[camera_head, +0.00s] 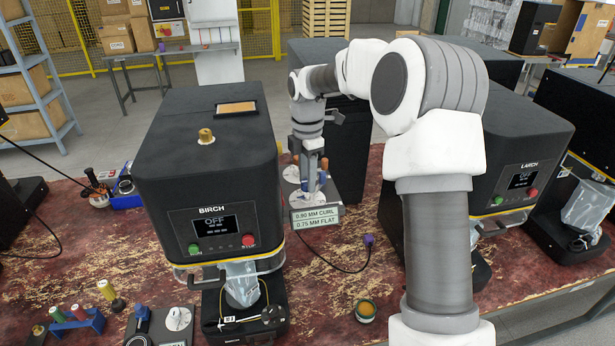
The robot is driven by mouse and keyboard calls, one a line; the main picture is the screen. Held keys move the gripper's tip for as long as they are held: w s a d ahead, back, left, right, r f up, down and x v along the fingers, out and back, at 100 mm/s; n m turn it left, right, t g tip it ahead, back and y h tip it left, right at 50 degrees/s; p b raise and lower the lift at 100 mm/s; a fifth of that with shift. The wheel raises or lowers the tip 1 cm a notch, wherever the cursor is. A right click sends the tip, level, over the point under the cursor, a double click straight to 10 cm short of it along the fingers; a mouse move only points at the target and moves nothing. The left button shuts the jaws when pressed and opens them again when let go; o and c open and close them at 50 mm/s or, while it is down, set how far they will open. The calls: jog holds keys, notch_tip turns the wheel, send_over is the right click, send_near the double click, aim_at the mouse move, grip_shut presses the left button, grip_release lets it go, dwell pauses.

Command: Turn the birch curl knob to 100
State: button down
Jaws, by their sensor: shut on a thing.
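The BIRCH machine (205,190) is a black box with a screen (214,226) reading OFF. Just right of it stands a small grey knob stand (325,200) with white dial faces. A sign (315,216) on its front reads 0.90 MM CURL, 0.75 MM FLAT. My gripper (311,188) reaches down onto this stand, pointing downward, and is shut on a knob there. The fingers hide most of the knob, and its marks are too small to read. I cannot tell from its label whether it is the curl knob.
The LARCH machine (520,150) stands at right, behind my arm. A dark cable with a purple plug (369,240) lies on the red table (330,285). A small round tin (365,310) stands in front. A blue rack (78,322) with coloured pegs is at lower left.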

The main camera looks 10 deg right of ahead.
jog(key=c, duration=0.5)
grip_release()
notch_tip(320, 180, up, 17)
jog(key=shift+r, duration=0.2)
